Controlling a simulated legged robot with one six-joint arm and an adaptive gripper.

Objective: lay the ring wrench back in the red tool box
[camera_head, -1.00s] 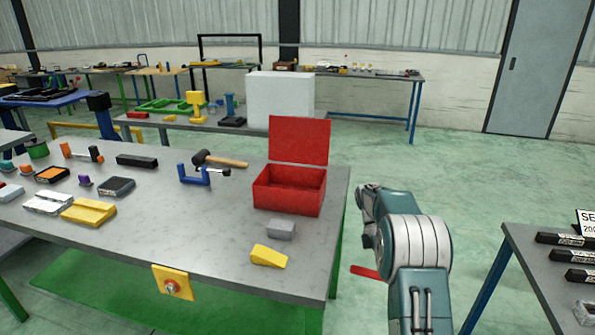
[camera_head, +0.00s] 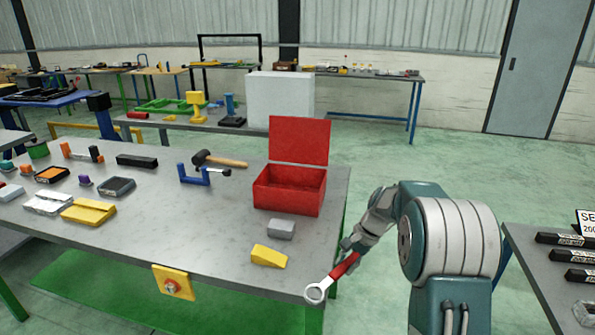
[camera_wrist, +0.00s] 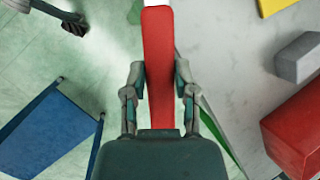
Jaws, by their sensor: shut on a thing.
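The ring wrench (camera_head: 343,268) has a red handle and a silver ring end. My gripper (camera_head: 350,252) is shut on its handle, at the right edge of the grey workbench. The ring end points to the lower left, over the bench's front right corner. In the wrist view the red handle (camera_wrist: 158,60) runs between the two fingers of my gripper (camera_wrist: 160,82). The red tool box (camera_head: 288,197) stands on the bench with its lid up, to the upper left of my gripper. Its red side also shows in the wrist view (camera_wrist: 295,135) at the right.
A grey block (camera_head: 281,229) and a yellow wedge (camera_head: 268,256) lie on the workbench (camera_head: 215,235) in front of the box. A mallet (camera_head: 220,160) and a blue clamp (camera_head: 193,175) lie left of it. Another table (camera_head: 545,285) stands at the right.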

